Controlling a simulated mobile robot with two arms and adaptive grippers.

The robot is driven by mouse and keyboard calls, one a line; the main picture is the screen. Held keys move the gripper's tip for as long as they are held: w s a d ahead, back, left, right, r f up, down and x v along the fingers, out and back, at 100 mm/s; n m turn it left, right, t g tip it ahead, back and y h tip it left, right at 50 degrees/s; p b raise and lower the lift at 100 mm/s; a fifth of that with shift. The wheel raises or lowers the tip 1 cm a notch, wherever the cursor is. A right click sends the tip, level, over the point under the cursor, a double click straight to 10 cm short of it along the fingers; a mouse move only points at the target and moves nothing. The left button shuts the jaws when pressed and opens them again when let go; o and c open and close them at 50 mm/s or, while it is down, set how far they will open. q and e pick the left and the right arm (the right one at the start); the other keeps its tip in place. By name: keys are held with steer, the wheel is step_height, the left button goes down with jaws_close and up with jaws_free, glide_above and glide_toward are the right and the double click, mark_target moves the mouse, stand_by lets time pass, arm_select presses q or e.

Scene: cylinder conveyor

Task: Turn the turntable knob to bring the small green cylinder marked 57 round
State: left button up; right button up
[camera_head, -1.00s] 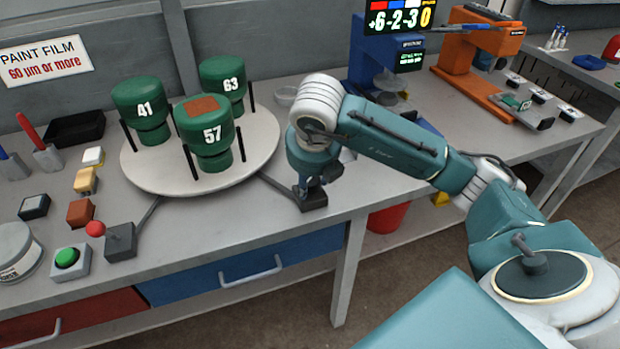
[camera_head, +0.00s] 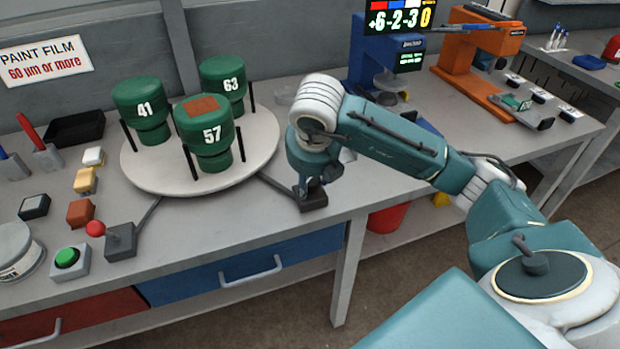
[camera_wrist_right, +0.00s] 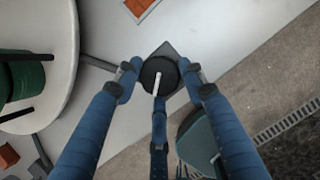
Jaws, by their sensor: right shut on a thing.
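The green cylinder marked 57 (camera_head: 207,130) stands upright at the front of the round pale turntable (camera_head: 150,182), with a brown-orange patch on its top. The green cylinder 41 (camera_head: 144,106) is behind it to the left and the green cylinder 63 (camera_head: 223,78) behind it to the right. My right gripper (camera_head: 308,194) points down at the bench's front edge. In the right wrist view its fingers are shut around the round black knob (camera_wrist_right: 160,76), which has a white line on top. In the head view the gripper mostly hides the knob. My left gripper is in no view.
A blue device (camera_head: 385,55) and an orange device (camera_head: 475,55) stand at the right. A wall sign (camera_head: 45,61) reads "60 µm or more".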

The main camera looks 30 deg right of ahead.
steer(key=o, duration=1.2)
steer(key=shift+w+d+r, duration=0.2)
steer(key=shift+w+r, duration=0.1)
steer(key=shift+c, duration=0.2)
steer(key=shift+f, duration=0.15)
steer(key=shift+s, duration=0.1)
steer(key=v, duration=1.2)
steer(key=shift+a+f, duration=0.1)
